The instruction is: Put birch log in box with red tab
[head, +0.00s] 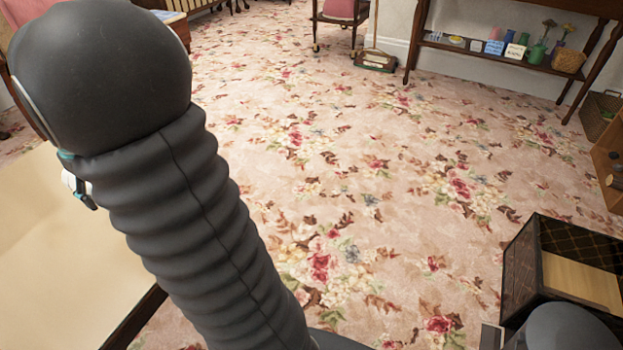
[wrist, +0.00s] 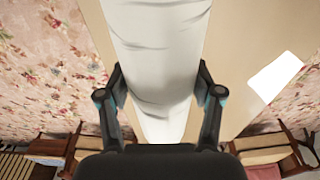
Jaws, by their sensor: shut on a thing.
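The birch log (wrist: 165,45), white with thin grey marks, runs from the top of the wrist view down between my fingers. My gripper (wrist: 161,80) is shut on it, one finger on each side. In the head view my own arm covers most of the gripper and log. A dark box with a criss-cross pattern (head: 518,268) and a pale inner panel stands on the floor at the lower right of the head view, partly behind my own body. I see no red tab on it.
A beige tabletop (head: 55,265) lies at the lower left, under the log. The flowered carpet (head: 400,190) between table and box is clear. A wooden crate (head: 612,160) is at the right edge. A dark console table (head: 530,55) with small items stands at the back.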

